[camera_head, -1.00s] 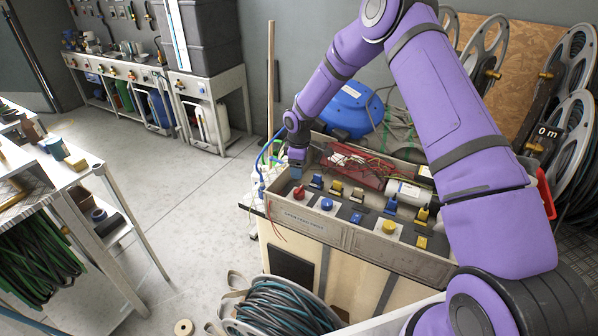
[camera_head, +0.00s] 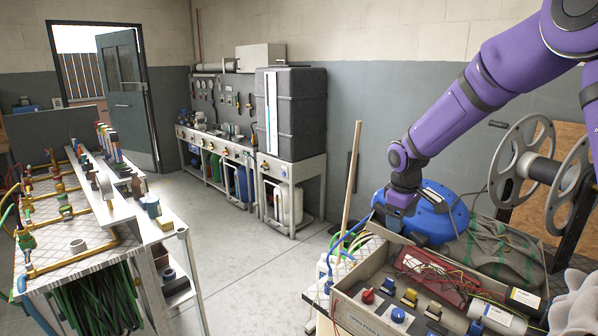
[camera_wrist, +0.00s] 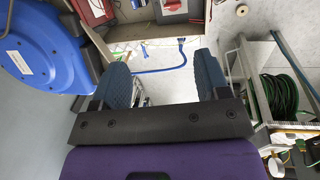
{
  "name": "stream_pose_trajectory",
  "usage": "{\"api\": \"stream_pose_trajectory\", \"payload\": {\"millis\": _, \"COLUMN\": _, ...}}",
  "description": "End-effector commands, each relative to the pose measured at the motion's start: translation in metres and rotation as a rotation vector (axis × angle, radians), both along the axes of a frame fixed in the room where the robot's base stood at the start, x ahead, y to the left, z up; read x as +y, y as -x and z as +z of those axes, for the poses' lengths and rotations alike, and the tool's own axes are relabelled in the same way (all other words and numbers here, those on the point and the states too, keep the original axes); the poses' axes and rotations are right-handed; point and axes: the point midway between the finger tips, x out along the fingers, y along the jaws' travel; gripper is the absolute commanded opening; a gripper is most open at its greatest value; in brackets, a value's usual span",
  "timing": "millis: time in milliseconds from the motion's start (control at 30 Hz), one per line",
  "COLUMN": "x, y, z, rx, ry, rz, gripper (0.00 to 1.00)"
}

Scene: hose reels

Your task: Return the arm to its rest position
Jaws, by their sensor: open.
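My purple arm comes in from the upper right in the head view. My gripper (camera_head: 392,218) is above the far left corner of the grey fitting box (camera_head: 362,268), beside the blue hose reel (camera_head: 436,212). In the wrist view, my gripper (camera_wrist: 165,82) shows two dark blue padded fingers spread wide apart. Nothing is held between them. A blue hose (camera_wrist: 160,70) with a connector lies beyond the fingertips.
The box holds a red knob (camera_head: 368,295), a blue knob (camera_head: 398,314) and a red tray (camera_head: 435,276). A wooden pole (camera_head: 350,190) stands left of the gripper. A pipe bench (camera_head: 95,255) is at left. The floor (camera_head: 235,265) between is clear.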

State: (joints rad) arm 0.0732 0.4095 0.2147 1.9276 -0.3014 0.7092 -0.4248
Motion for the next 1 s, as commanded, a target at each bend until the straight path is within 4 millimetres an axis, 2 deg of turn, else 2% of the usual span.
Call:
{"api": "stream_pose_trajectory", "payload": {"millis": 33, "x": -0.002, "y": 0.011, "z": 0.018, "rx": -0.018, "ry": 0.002, "rz": -0.023, "gripper": 0.69}}
{"api": "stream_pose_trajectory", "payload": {"millis": 200, "x": -0.010, "y": 0.050, "z": 0.067, "rx": -0.065, "ry": -0.001, "rz": -0.114, "gripper": 0.69}}
{"api": "stream_pose_trajectory", "payload": {"millis": 500, "x": -0.021, "y": 0.129, "z": 0.134, "rx": -0.149, "ry": -0.034, "rz": -0.278, "gripper": 0.69}}
{"api": "stream_pose_trajectory", "payload": {"millis": 700, "x": -0.027, "y": 0.186, "z": 0.164, "rx": -0.203, "ry": -0.076, "rz": -0.386, "gripper": 0.69}}
{"api": "stream_pose_trajectory", "payload": {"millis": 1000, "x": -0.034, "y": 0.273, "z": 0.188, "rx": -0.276, "ry": -0.165, "rz": -0.540, "gripper": 0.69}}
